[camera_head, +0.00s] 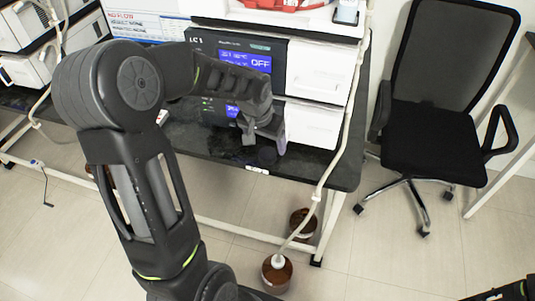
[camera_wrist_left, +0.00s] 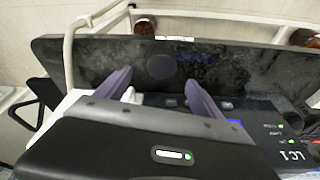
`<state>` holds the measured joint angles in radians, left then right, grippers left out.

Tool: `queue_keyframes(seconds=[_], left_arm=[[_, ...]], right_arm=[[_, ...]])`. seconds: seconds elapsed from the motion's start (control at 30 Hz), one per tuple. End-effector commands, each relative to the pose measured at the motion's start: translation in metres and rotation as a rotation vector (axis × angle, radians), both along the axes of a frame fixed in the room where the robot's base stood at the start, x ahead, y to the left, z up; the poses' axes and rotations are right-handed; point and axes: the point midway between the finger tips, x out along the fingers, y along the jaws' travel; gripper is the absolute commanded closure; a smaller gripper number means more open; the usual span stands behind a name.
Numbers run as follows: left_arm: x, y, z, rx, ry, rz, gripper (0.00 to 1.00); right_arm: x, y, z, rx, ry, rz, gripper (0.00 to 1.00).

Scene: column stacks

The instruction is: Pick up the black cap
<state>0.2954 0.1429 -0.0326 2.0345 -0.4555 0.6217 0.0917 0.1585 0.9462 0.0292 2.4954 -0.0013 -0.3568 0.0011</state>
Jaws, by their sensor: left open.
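The black cap (camera_head: 266,156) is a small dark round shape on the black bench top, hard to tell from the dark surface. In the left wrist view the cap (camera_wrist_left: 160,67) shows as a dark disc beyond the gap between the fingers. My left gripper (camera_head: 264,137) is over the front edge of the bench, close to the cap in the head view. In the left wrist view its two purple-grey fingers (camera_wrist_left: 161,88) are spread apart with nothing between them. My right gripper is not in view; only a piece of my right arm shows at the lower right.
Stacked instruments with a blue display (camera_head: 245,62) stand right behind the gripper on the bench (camera_head: 335,172). A pale tube runs down the right side to a brown bottle (camera_head: 277,270) on the floor. An office chair (camera_head: 435,125) stands to the right.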

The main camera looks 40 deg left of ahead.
Motion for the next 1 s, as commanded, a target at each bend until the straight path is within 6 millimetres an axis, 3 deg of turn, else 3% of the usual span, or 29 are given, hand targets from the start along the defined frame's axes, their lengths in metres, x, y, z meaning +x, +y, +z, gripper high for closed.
queue_keyframes(seconds=[0.4, 1.0], left_arm=[[0.007, 0.003, -0.049, -0.001, 0.003, 0.001, 0.23], [0.008, 0.004, -0.049, 0.0, 0.001, 0.0, 0.23]], right_arm=[[0.0, 0.0, 0.007, 0.0, 0.0, 0.0, 0.24], [0.0, 0.0, 0.006, 0.0, 0.0, 0.0, 0.24]])
